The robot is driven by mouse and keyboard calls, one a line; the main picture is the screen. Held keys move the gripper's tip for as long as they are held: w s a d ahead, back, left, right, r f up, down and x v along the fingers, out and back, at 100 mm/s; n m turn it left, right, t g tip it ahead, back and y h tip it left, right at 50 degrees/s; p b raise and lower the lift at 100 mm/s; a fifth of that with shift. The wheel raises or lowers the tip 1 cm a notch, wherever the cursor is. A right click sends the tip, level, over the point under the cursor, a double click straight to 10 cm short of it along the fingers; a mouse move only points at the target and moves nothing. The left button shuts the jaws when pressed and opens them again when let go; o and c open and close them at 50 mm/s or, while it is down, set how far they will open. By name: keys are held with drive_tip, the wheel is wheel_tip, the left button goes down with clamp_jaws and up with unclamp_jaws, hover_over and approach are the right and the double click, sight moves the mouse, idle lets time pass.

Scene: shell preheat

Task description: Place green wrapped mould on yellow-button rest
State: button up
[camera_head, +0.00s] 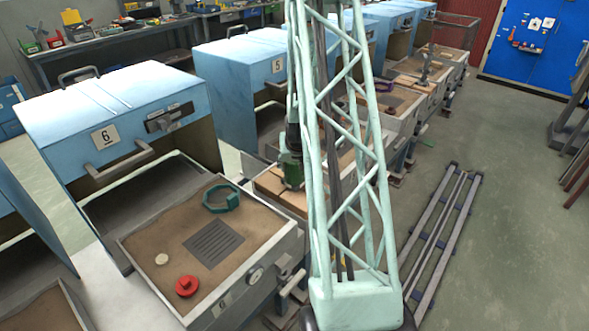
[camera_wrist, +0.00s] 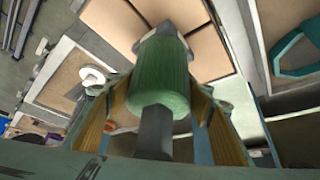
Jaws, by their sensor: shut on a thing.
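A green wrapped mould (camera_wrist: 160,80) sits between the two fingers of my gripper (camera_wrist: 160,104) in the wrist view. My gripper is shut on it. In the head view the green mould (camera_head: 291,172) hangs at the end of my arm, beside my pale green lattice column, above or close to the tan blocks (camera_head: 270,186) of the station behind the one marked 6. I cannot tell whether it touches them. I cannot make out a yellow-button rest for certain; my column hides part of that station.
The sand-coloured tray (camera_head: 138,243) at station 6 bears a teal ring (camera_head: 221,198), a dark grille (camera_head: 213,243), a red knob (camera_head: 187,285) and a pale disc (camera_head: 162,260). Blue hooded stations (camera_head: 239,67) line the row. A rail-like frame (camera_head: 442,235) lies on open floor at right.

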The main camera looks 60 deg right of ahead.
drive_tip(key=shift+f, duration=0.55)
drive_tip(key=shift+f, duration=0.15)
drive_tip(key=o, duration=1.1)
drive_tip(key=shift+r, duration=0.3)
drive_tip(key=shift+p+v, duration=0.55)
drive_tip(key=shift+v, duration=5.35)
